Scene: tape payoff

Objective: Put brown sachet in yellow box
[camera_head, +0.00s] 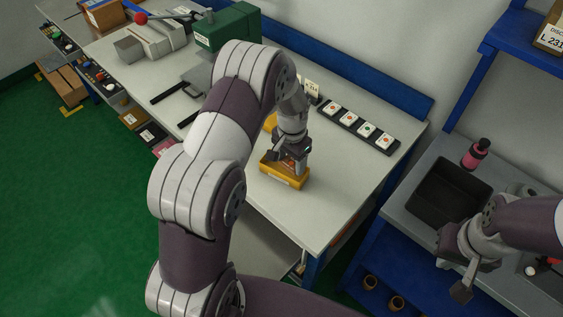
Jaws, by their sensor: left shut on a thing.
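The yellow box (284,180) stands on the grey workbench near its front edge, with its open top facing up. My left gripper (290,163) points down at the box, its fingertips at or just inside the opening. It is shut on a small brownish thing, which looks like the brown sachet; the fingers and box hide most of it, and I cannot tell whether it touches the box floor. My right gripper (453,268) is at the lower right, in front of the grey side counter, its fingers apart and nothing seen between them.
Another yellow item (270,122) is partly hidden behind my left arm. A black strip with several white cards (356,126) lies at the back of the bench. A green machine (228,27) stands further left. A dark basin (449,192) and pink bottle (476,154) are on the right counter.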

